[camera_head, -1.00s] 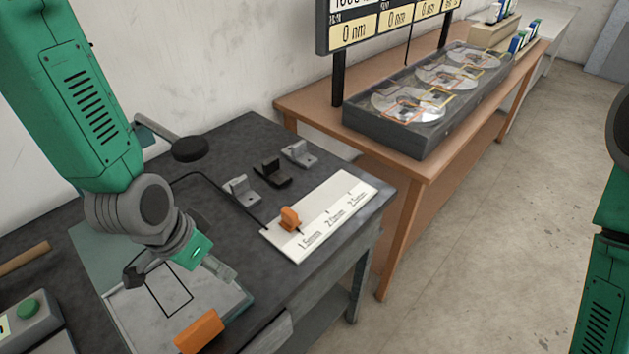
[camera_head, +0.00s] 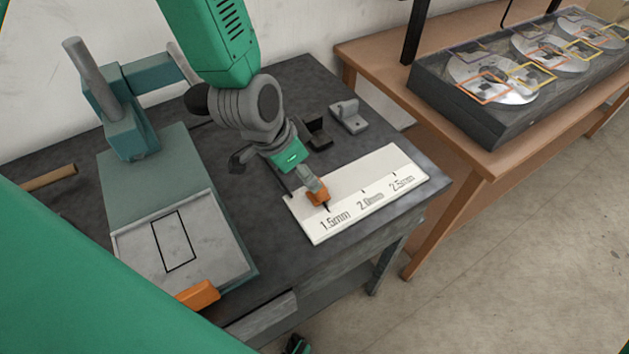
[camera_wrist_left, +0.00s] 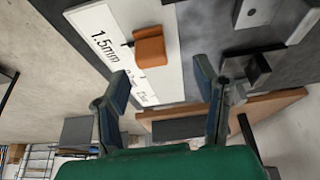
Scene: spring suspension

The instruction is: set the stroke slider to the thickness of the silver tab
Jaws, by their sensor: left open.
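The orange stroke slider (camera_head: 317,198) sits on the white scale (camera_head: 352,196), its pointer by the 1.5mm mark. The slider also shows in the left wrist view (camera_wrist_left: 150,46). My left gripper (camera_head: 310,183) is just above the slider in the head view. In the left wrist view its fingers (camera_wrist_left: 160,76) are apart, with the slider ahead of the gap, not visibly gripped. A light grey tab (camera_head: 348,117) stands behind the scale, with a black tab (camera_head: 318,132) left of it.
A teal press-like stand (camera_head: 130,140) with a grey plate (camera_head: 215,225) and orange handle (camera_head: 199,294) is on the left. A brown table (camera_head: 490,160) with a disc case (camera_head: 470,120) stands to the right. The dark bench is clear between stand and scale.

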